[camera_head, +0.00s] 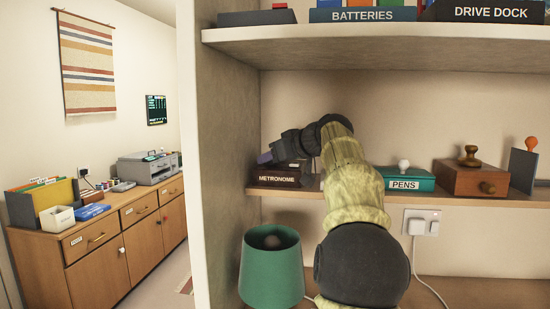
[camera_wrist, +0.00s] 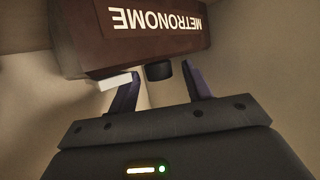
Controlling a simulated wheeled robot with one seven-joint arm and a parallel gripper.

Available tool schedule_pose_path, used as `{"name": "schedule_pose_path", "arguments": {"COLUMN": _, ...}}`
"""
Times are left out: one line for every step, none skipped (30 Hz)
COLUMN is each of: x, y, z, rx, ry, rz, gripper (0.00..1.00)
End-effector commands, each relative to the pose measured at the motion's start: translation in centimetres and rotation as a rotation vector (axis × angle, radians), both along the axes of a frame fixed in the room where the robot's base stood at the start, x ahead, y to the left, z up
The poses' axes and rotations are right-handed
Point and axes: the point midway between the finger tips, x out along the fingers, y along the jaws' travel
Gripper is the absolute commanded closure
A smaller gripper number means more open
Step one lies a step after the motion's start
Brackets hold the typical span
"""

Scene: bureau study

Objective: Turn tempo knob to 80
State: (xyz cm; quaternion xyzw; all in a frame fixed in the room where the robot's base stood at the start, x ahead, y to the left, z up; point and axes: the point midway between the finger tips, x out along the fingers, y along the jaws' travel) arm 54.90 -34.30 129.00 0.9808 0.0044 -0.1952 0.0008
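The metronome (camera_head: 278,180) is a dark brown box with a white METRONOME label, on the left end of the middle shelf. In the wrist view the metronome (camera_wrist: 90,35) appears upside down, with its label at the top. A short dark round knob (camera_wrist: 159,71) sticks out from it, with no readable scale or number. My gripper (camera_wrist: 161,72) is open, its two dark bluish fingers apart on either side of the knob, with gaps visible. A small white tab (camera_wrist: 116,82) shows beside the left finger. In the head view my gripper (camera_head: 266,158) is at the metronome's top, partly hiding it.
A green PENS box (camera_head: 405,184) and a wooden box with a knob (camera_head: 470,180) stand to the right on the shelf. The shelf unit's side wall (camera_head: 225,150) is close on the left.

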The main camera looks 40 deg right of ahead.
Motion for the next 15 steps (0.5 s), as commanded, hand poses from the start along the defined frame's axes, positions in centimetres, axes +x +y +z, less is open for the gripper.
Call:
{"name": "schedule_pose_path", "arguments": {"x": 0.0, "y": 0.0, "z": 0.0, "rx": 0.0, "ry": 0.0, "rz": 0.0, "gripper": 0.51}}
{"name": "schedule_pose_path", "arguments": {"x": 0.0, "y": 0.0, "z": 0.0, "rx": 0.0, "ry": 0.0, "rz": 0.0, "gripper": 0.51}}
{"name": "schedule_pose_path", "arguments": {"x": 0.0, "y": 0.0, "z": 0.0, "rx": 0.0, "ry": 0.0, "rz": 0.0, "gripper": 0.51}}
{"name": "schedule_pose_path", "arguments": {"x": 0.0, "y": 0.0, "z": 0.0, "rx": 0.0, "ry": 0.0, "rz": 0.0, "gripper": 0.51}}
{"name": "schedule_pose_path", "arguments": {"x": 0.0, "y": 0.0, "z": 0.0, "rx": 0.0, "ry": 0.0, "rz": 0.0, "gripper": 0.51}}
{"name": "schedule_pose_path", "arguments": {"x": 0.0, "y": 0.0, "z": 0.0, "rx": 0.0, "ry": 0.0, "rz": -0.001, "gripper": 0.51}}
{"name": "schedule_pose_path", "arguments": {"x": -0.1, "y": 0.0, "z": 0.0, "rx": 0.0, "ry": 0.0, "rz": -0.001, "gripper": 0.51}}
{"name": "schedule_pose_path", "arguments": {"x": -0.2, "y": 0.0, "z": 0.1, "rx": 0.0, "ry": 0.0, "rz": -0.001, "gripper": 0.51}}
{"name": "schedule_pose_path", "arguments": {"x": -0.4, "y": 0.0, "z": 0.1, "rx": -0.001, "ry": 0.0, "rz": -0.002, "gripper": 0.51}}
{"name": "schedule_pose_path", "arguments": {"x": -0.6, "y": -0.1, "z": 0.2, "rx": -0.001, "ry": 0.0, "rz": -0.002, "gripper": 0.51}}
{"name": "schedule_pose_path", "arguments": {"x": -0.8, "y": -0.1, "z": 0.3, "rx": -0.001, "ry": 0.0, "rz": -0.002, "gripper": 0.51}}
{"name": "schedule_pose_path", "arguments": {"x": -1.2, "y": -0.1, "z": 0.5, "rx": -0.001, "ry": -0.001, "rz": -0.003, "gripper": 0.51}}
{"name": "schedule_pose_path", "arguments": {"x": -1.6, "y": -0.1, "z": 0.6, "rx": -0.002, "ry": -0.001, "rz": -0.004, "gripper": 0.51}}
{"name": "schedule_pose_path", "arguments": {"x": -2.0, "y": -0.1, "z": 0.8, "rx": -0.002, "ry": -0.001, "rz": -0.003, "gripper": 0.51}}
{"name": "schedule_pose_path", "arguments": {"x": -2.6, "y": -0.1, "z": 1.0, "rx": -0.003, "ry": 0.0, "rz": -0.004, "gripper": 0.51}}
